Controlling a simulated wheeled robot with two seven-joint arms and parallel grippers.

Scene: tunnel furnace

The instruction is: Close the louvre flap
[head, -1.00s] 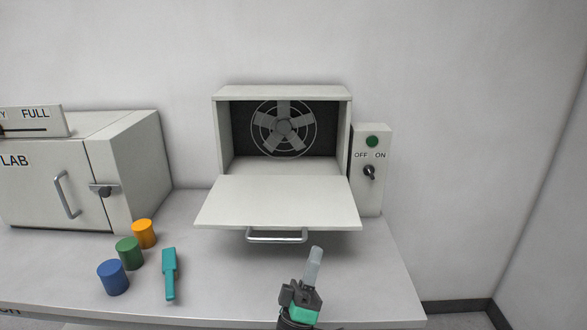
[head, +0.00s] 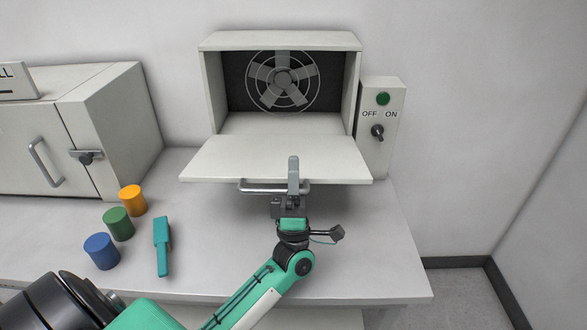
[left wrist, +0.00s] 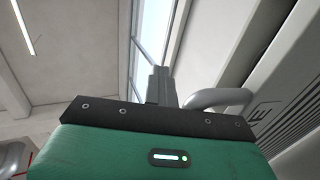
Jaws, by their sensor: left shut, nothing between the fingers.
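The louvre flap (head: 270,158) is a pale panel hinged at the bottom of an open white box (head: 280,41) with a fan inside. It is folded down and sticks out towards me, roughly level. Its metal bar handle (head: 262,190) is on the front edge. My left gripper (head: 293,162) is shut and empty, its fingers pointing up in front of the flap's front edge, close by the handle. I cannot tell whether they touch. In the left wrist view the shut fingers (left wrist: 160,84) stand just left of the handle (left wrist: 218,98). My right gripper is not in view.
A switch box (head: 380,125) with a green lamp and an OFF/ON knob stands right of the fan box. A lab oven (head: 85,140) is at left.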

